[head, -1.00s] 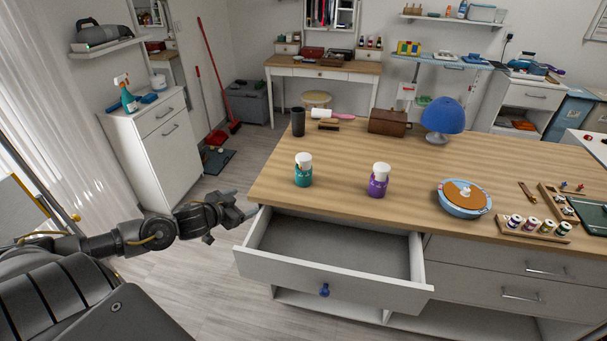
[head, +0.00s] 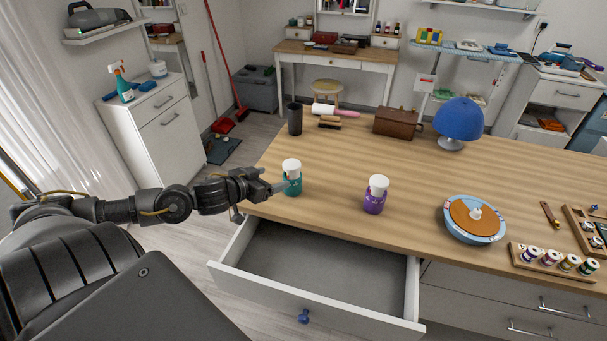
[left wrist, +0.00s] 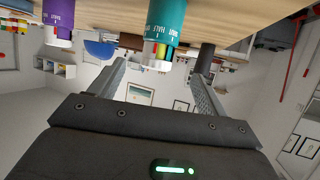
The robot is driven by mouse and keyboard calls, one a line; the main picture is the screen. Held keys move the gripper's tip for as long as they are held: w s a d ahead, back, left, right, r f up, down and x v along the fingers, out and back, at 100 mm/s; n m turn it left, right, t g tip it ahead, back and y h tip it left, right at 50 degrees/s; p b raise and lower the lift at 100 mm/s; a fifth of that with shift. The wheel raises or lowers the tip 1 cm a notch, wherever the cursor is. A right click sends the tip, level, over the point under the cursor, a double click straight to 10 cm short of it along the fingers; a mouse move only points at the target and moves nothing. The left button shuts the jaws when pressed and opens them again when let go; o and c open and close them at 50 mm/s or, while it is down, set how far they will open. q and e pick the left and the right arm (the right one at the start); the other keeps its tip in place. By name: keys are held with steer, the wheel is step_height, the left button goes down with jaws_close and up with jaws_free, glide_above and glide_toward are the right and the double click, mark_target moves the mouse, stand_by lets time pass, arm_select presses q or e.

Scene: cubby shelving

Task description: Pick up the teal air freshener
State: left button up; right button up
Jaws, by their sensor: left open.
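The teal air freshener (head: 292,184), with a white cap, stands upright on the wooden table near its left front corner. My left gripper (head: 286,184) is at the air freshener, coming from the left at table height. In the left wrist view, which is upside down, the teal air freshener (left wrist: 166,20) shows between the two open fingers of the left gripper (left wrist: 161,75), just beyond their tips. I cannot tell whether a finger touches it. The right gripper is not in view.
A purple air freshener (head: 375,195) stands to the right on the table (head: 330,200). A black cup (head: 295,118) stands behind. Below the table edge an empty drawer (head: 325,265) is pulled open.

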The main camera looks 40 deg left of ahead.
mark_target(288, 173)
arm_select(q)
steer(key=x, duration=0.2)
steer(key=shift+w+d+r, duration=0.1)
steer(key=shift+w+d, duration=0.05)
steer(key=shift+w, duration=0.25)
steer(key=x, duration=0.2)
steer(key=shift+w+f, duration=0.15)
steer(key=shift+f, duration=0.1)
steer(key=shift+w+p, duration=0.2)
steer(key=shift+p, duration=0.2)
steer(key=p+x, duration=0.1)
steer(key=x, duration=0.4)
steer(key=shift+s+f, duration=0.1)
steer(key=c, duration=1.1)
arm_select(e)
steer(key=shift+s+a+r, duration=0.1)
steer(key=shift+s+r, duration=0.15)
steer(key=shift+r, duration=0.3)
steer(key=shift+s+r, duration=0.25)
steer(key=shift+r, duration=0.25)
